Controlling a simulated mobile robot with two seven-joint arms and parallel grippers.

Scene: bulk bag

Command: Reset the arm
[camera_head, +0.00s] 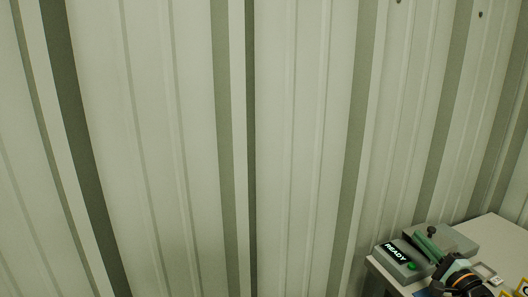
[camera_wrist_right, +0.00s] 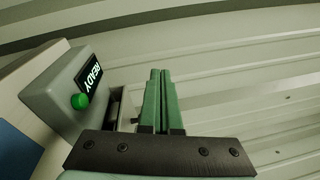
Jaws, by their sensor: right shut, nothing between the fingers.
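My right gripper (camera_head: 428,246) is at the lower right of the head view, over a small table. Its green fingers are together with nothing between them; they also show in the right wrist view (camera_wrist_right: 157,100). Beside the fingers is a grey device (camera_head: 397,262) with a dark screen reading "READY" and a green button. The device also shows at the left of the right wrist view (camera_wrist_right: 62,92). I cannot tell whether the fingers touch the device. My left gripper is not in view.
The device stands on a pale table (camera_head: 490,232) at the lower right. A ribbed pale metal wall (camera_head: 300,120) fills most of the head view. A small light-coloured object (camera_head: 487,273) and something yellow (camera_head: 523,287) lie near my right wrist.

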